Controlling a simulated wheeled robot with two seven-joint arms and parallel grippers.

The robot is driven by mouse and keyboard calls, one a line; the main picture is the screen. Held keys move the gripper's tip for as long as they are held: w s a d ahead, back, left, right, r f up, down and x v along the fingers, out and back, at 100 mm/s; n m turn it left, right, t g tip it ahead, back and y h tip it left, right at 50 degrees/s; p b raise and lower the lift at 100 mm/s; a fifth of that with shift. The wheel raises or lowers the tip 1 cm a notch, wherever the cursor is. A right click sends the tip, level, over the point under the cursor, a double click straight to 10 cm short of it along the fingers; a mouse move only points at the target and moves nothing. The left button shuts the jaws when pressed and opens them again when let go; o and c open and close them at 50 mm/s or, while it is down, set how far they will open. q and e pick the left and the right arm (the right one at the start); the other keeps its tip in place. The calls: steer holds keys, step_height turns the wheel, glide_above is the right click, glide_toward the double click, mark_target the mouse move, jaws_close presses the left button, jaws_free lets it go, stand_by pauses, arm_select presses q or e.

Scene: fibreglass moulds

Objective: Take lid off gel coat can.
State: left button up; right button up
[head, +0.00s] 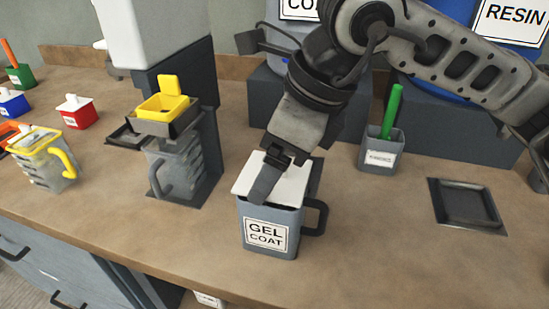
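The gel coat can (270,236) is a grey square can with a "GEL COAT" label and a dark handle on its right. It stands upright near the front of the counter. Its flat white lid (242,184) is over the top, a little to the left, with a dark strip of the can showing along the right side. I cannot tell whether the lid rests on the rim or is slightly raised. My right gripper (268,180) reaches down over the lid's middle. Its near finger hides the grasp, so its closure is unclear. My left gripper is out of view.
A grey holder with a green stick (380,150) stands behind right. A dark square tray (465,203) lies at the right. A dispenser with a yellow-topped jug (172,150) stands left, beside another yellow-handled jug (45,158). Counter (370,230) right of the can is clear.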

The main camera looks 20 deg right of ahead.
mark_target(263, 157)
steer(key=shift+r+p, duration=0.4)
steer(key=shift+r, duration=0.45)
steer(key=shift+r+p, duration=0.5)
steer(key=shift+r, duration=0.5)
steer(key=shift+r, duration=0.1)
